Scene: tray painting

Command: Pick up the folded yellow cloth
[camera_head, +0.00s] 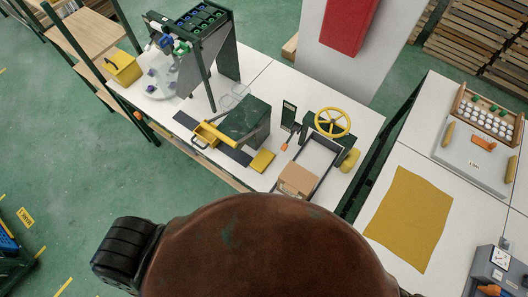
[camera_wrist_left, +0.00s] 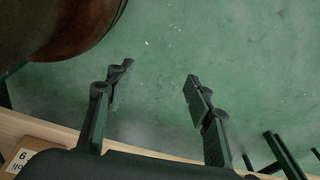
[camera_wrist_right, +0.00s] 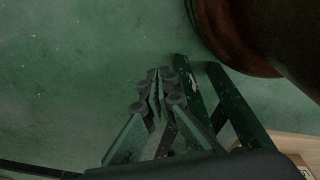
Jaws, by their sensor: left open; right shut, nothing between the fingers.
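A larger yellow sheet (camera_head: 408,220) lies spread flat on the right-hand table. Neither gripper shows in the head view. In the left wrist view my left gripper (camera_wrist_left: 157,84) is open and empty above the green floor. In the right wrist view my right gripper (camera_wrist_right: 158,78) is shut and empty, also over the floor. No cloth shows in either wrist view.
A tall green rack (camera_head: 215,50) is farther left.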

